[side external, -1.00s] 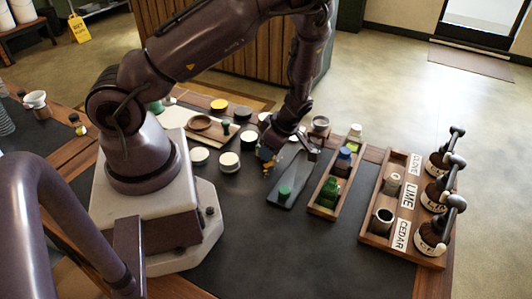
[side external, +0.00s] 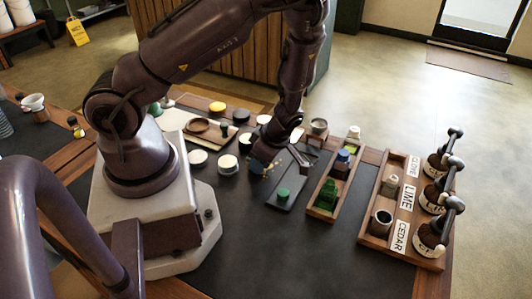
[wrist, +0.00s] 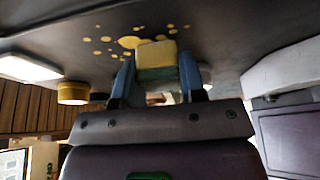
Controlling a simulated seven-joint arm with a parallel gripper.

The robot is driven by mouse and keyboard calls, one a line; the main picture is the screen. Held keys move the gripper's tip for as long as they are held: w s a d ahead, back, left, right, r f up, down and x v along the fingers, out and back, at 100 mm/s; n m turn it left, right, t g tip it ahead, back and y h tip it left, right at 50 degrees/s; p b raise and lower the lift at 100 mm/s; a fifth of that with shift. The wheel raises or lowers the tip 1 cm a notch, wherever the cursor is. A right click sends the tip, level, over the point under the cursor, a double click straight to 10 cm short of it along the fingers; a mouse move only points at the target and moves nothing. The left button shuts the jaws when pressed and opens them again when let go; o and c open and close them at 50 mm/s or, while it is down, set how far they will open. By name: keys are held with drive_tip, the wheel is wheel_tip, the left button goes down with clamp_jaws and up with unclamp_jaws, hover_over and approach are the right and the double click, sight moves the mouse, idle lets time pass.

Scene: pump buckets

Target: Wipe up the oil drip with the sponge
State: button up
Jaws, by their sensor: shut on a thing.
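My gripper (wrist: 157,78) is shut on a sponge (wrist: 156,54), yellow on one part and green on the other, held between blue fingers. The oil drip (wrist: 130,42) is a yellow blot with several small spots around it on the dark mat. In the wrist view the sponge overlaps the edge of the main blot. I cannot tell whether it touches the mat.
A dark board with a green-topped item (side external: 283,194) lies right of the gripper. Pale round lids (side external: 198,157) sit at left. The front mat is clear.

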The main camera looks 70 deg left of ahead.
drive_tip(key=shift+s+d, duration=0.55)
drive_tip(key=shift+s, duration=0.05)
drive_tip(key=shift+w+a+f, duration=0.1)
drive_tip(key=shift+w+a, duration=2.75)
drive_tip(key=shift+s+d, duration=2.75)
drive_tip(key=shift+d, duration=0.05)
drive_tip(key=shift+s+d+r, duration=0.15)
drive_tip(key=shift+r, duration=3.7)
